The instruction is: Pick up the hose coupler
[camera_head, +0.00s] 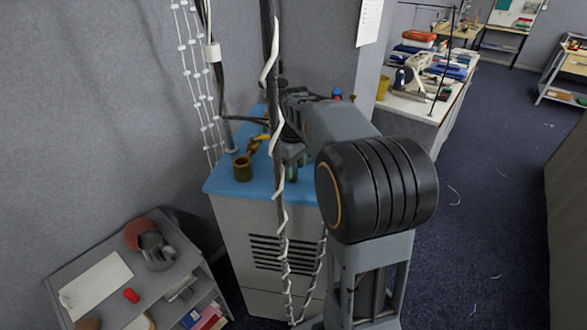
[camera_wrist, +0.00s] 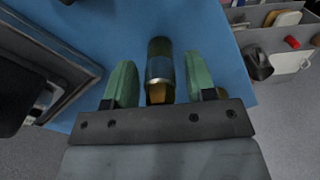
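My gripper (camera_wrist: 160,82) has its two green fingers spread apart above the blue top (camera_head: 222,184) of a grey cabinet. Between the fingers in the wrist view is a dark green cylinder with a pale band and brass-coloured end (camera_wrist: 160,68), which looks like the hose coupler. Gaps show between it and both fingers; I cannot tell how far below them it is. In the head view my gripper (camera_head: 292,172) is partly hidden by a hanging cable, and I cannot make out the coupler there.
A brass cup-like piece (camera_head: 242,168) and a yellow brass fitting (camera_head: 258,143) stand left of my gripper on the blue top. Dark cables (camera_head: 273,80) hang close by. A grey shelf unit (camera_head: 165,290) is at lower left. A cluttered bench (camera_head: 412,105) stands at back right.

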